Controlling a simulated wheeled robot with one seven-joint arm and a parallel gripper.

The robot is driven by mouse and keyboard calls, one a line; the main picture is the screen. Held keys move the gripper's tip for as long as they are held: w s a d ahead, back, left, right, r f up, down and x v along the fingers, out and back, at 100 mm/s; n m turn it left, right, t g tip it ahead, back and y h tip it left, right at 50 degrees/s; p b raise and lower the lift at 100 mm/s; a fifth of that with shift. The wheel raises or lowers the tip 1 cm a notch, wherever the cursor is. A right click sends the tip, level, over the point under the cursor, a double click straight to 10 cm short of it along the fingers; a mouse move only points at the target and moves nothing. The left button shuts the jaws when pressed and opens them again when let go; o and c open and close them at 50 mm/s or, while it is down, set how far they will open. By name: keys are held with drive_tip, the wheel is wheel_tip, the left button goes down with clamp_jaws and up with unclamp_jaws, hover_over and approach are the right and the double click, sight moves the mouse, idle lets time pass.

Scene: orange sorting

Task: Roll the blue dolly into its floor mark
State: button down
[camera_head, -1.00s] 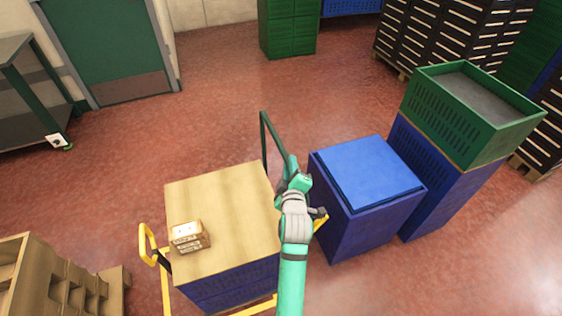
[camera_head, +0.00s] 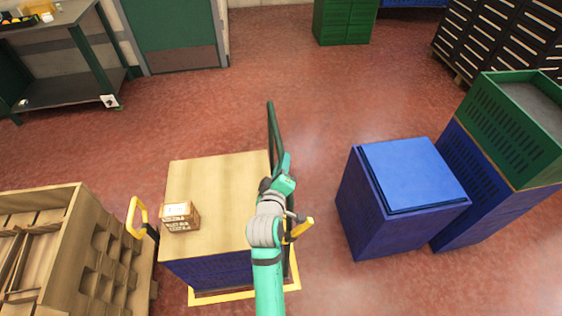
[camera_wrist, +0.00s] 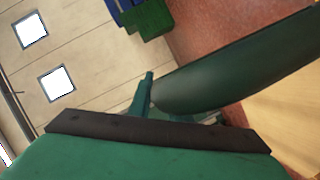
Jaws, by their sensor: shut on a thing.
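The blue dolly load (camera_head: 215,270) stands upright at the lower middle of the head view, with a flat wooden top (camera_head: 222,190). A dark green push handle (camera_head: 271,125) rises at its right side; it also crosses the wrist view as a dark bar (camera_wrist: 235,70). My gripper (camera_head: 282,182) is shut on this handle. A yellow outline on the floor (camera_head: 240,295) shows around the lower front of the dolly. My arm hides part of its right side. The dolly's wheels are hidden, so I cannot tell its exact fit inside the outline.
A small carton (camera_head: 180,217) sits on the wooden top. A wooden crate (camera_head: 75,235) stands close on the left. A lidded blue bin (camera_head: 400,215) and a stack with a green crate (camera_head: 515,130) stand right. The red floor beyond the dolly is clear.

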drive_tip(key=shift+a, duration=0.35)
drive_tip(key=c, duration=1.6)
unclamp_jaws()
drive_tip(key=shift+c, duration=0.2)
drive_tip(key=shift+d, duration=0.1)
drive_tip(key=shift+s, duration=0.5)
drive_tip(key=v, duration=1)
drive_tip(key=shift+w+r, duration=0.1)
drive_tip(key=shift+w, duration=0.05)
